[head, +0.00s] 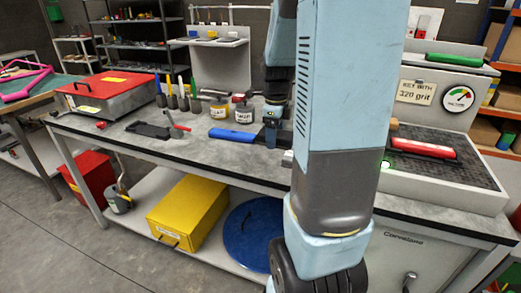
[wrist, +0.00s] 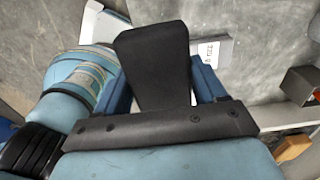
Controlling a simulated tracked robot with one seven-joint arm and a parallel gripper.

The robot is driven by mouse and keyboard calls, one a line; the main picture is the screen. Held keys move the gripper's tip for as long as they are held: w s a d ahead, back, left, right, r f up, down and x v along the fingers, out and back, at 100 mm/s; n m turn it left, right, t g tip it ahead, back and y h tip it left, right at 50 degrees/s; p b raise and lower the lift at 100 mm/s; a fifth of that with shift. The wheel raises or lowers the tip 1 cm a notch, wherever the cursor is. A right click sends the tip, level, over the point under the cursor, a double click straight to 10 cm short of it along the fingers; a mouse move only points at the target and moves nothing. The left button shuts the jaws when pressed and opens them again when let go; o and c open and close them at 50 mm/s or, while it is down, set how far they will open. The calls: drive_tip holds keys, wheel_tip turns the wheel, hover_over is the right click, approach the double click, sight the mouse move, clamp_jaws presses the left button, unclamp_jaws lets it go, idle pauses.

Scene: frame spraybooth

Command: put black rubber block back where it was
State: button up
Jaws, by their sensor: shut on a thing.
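The black rubber block (wrist: 152,65) is between the blue fingers of my gripper (wrist: 160,88) in the wrist view, its broad dark face toward the camera. My gripper is shut on it. In the head view my gripper (head: 270,128) is over the grey bench (head: 190,150), just right of a blue bar-shaped tool (head: 232,135). The block cannot be made out clearly there, and my arm hides part of the bench. I cannot tell whether the block touches the bench.
Left on the bench are a red case (head: 105,92), a flat black piece (head: 148,130) and a red-handled tool (head: 176,122). Tins (head: 243,112) stand behind. A red block (head: 422,148) lies on the dark grille at right. A green block (head: 454,61) lies above it.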

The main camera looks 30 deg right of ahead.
drive_tip(key=w+d+f, duration=0.1)
drive_tip(key=w+f, duration=0.2)
drive_tip(key=w, duration=0.3)
hover_over(262, 155)
wheel_tip(262, 155, down, 5)
drive_tip(key=shift+s+f, duration=0.1)
drive_tip(key=shift+f, duration=1.75)
drive_tip(key=shift+f, duration=0.1)
drive_tip(key=o, duration=1)
